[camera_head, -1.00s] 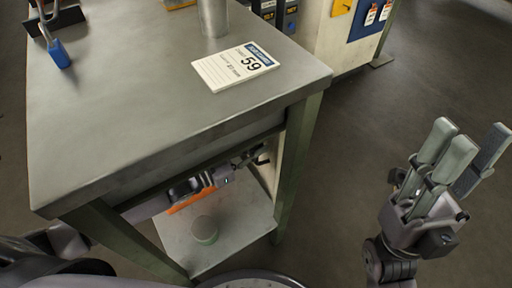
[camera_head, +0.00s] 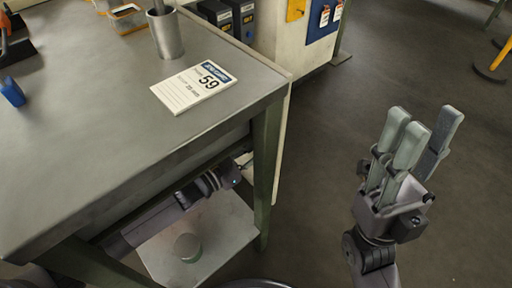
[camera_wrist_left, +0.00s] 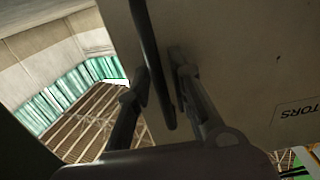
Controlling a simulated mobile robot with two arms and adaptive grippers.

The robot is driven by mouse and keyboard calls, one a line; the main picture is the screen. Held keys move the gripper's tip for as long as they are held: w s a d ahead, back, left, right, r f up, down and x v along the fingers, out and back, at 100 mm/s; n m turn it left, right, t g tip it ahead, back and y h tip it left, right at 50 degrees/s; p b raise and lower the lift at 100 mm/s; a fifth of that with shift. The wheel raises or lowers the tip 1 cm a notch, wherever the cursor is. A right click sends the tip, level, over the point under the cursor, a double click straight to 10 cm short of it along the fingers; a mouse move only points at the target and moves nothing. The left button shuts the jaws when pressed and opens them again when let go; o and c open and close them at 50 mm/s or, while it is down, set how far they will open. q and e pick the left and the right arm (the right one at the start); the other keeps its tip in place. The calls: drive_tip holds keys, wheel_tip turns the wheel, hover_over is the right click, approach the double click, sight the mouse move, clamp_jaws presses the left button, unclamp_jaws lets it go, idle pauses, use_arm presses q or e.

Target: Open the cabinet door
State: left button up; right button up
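In the left wrist view a pale beige panel (camera_wrist_left: 235,50), which looks like the cabinet door, fills the upper right. Part of an upside-down label (camera_wrist_left: 298,110) shows on it. A dark bar handle (camera_wrist_left: 150,50) runs down in front of the panel. My left gripper (camera_wrist_left: 160,68) has its visible fingers apart, one each side of the handle, with narrow gaps; contact cannot be told. In the head view my left arm (camera_head: 165,210) reaches under the table, and its gripper is hidden. My right gripper (camera_head: 418,130) is open and empty, its fingers pointing up, over the floor at right.
The metal table (camera_head: 80,130) bears a card marked 59 (camera_head: 195,88), a metal cup (camera_head: 165,35) and a blue padlock (camera_head: 12,92). A low shelf (camera_head: 215,240) holds a small round tin (camera_head: 188,247). Floor (camera_head: 330,130) right of the table is clear.

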use_arm(q)
drive_tip(key=shift+o, duration=0.7)
drive_tip(key=shift+a, duration=0.1)
drive_tip(key=v, duration=1.2)
